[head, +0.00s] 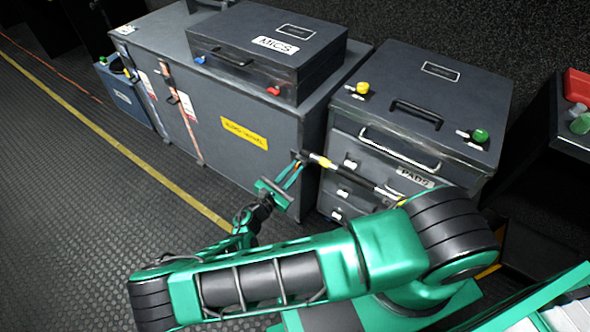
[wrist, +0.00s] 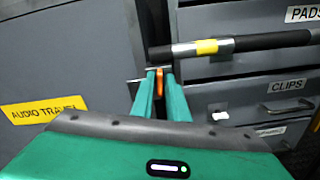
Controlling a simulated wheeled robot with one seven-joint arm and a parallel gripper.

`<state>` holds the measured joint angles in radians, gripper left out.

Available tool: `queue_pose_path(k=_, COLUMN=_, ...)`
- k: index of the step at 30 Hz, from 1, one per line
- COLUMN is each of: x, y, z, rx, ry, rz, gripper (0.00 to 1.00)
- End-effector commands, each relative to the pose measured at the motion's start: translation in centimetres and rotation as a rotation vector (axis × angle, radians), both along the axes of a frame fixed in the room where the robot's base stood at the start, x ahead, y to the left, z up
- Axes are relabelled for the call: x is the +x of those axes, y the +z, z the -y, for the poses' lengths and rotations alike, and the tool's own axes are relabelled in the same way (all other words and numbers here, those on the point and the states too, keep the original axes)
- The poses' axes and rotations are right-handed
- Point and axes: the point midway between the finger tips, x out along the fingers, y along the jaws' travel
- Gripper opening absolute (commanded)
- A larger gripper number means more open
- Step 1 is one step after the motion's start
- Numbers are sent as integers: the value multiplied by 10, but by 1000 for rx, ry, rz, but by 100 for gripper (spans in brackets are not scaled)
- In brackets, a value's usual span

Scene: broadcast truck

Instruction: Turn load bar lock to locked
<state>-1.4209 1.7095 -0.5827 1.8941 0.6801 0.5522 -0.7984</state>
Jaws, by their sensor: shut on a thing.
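The load bar (wrist: 265,42) is a dark bar with a yellow band. It runs across the front of the drawer cabinet in the wrist view, and it also shows in the head view (head: 345,174). An orange lever (wrist: 159,80), which looks like the load bar lock, hangs below the bar's left end. My gripper (wrist: 160,92) is shut on this lever, with a green finger on either side. In the head view my gripper (head: 291,178) is at the bar's left end. The fingers hide part of the lever, and I see no lock marking.
A large grey case (head: 230,92) with a yellow label stands left of my gripper, carrying a MICS case (head: 270,40). The drawer cabinet (head: 443,85) stands right, behind the bar. Dark floor (head: 110,195) lies open at left.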

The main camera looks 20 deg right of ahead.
Motion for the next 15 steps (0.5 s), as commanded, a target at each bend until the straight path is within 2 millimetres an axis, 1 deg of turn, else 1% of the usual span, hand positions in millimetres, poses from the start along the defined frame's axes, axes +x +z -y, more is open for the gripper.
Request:
queue_pose_path(k=1, x=3, y=-1, z=-7, rx=11, ry=16, rz=3, gripper=0)
queue_pose_path(k=4, x=4, y=-1, z=-8, rx=11, ry=17, rz=3, gripper=0)
queue_pose_path(k=5, x=4, y=-1, z=-8, rx=11, ry=17, rz=3, gripper=16)
queue_pose_path(k=6, x=3, y=-1, z=-8, rx=11, ry=16, rz=3, gripper=25)
queue_pose_path(k=15, x=1, y=0, z=-4, rx=5, ry=7, rz=1, gripper=25)
